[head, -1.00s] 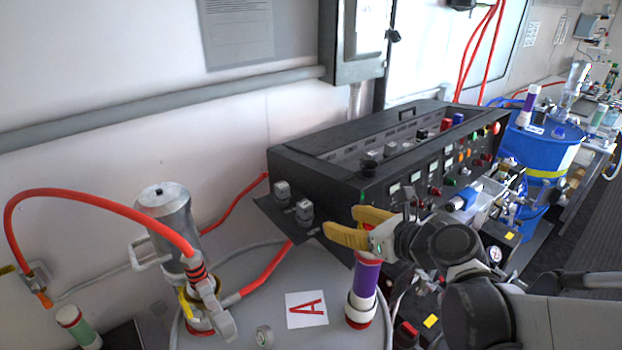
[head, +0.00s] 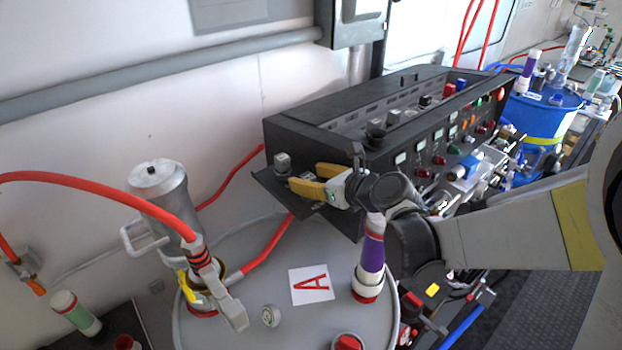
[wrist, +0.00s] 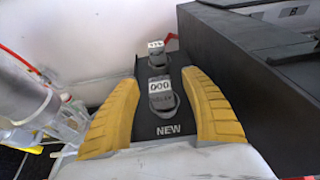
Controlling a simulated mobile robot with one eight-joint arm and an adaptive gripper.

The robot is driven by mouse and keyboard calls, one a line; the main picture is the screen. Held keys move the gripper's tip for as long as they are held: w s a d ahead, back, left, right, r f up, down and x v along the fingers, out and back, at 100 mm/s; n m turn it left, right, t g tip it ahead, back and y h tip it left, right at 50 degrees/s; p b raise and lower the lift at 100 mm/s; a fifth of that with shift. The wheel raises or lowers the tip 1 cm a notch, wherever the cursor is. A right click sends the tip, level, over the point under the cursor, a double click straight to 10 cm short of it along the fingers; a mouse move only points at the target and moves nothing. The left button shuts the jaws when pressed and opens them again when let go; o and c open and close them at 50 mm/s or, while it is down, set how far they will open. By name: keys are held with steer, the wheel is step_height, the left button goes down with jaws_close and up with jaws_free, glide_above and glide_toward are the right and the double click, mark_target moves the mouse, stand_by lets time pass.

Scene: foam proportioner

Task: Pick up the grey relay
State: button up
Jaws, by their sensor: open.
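Two grey relays with white labels stand on a black side shelf marked NEW (wrist: 168,130). The near grey relay (wrist: 160,103) lies between my gripper's fingers in the wrist view. The far grey relay (wrist: 156,56) stands beyond the fingertips, and it also shows in the head view (head: 282,162). My gripper (head: 305,177) has yellow fingers, spread open and empty, one on each side of the near relay; it also shows in the wrist view (wrist: 160,78). I see no contact. In the head view the fingers mostly hide the near relay.
The black control box (head: 330,140) rises right beside the shelf, with a grey block (head: 394,117) and a black one (head: 376,131) on top. Below are a grey drum (head: 250,290), a purple-banded tube (head: 371,255) and a metal canister (head: 165,195) with a red hose.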

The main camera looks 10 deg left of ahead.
steer(key=shift+w+a+f, duration=0.25)
steer(key=shift+w+a, duration=0.15)
steer(key=shift+a, duration=0.1)
jaws_close()
steer(key=shift+r, duration=0.1)
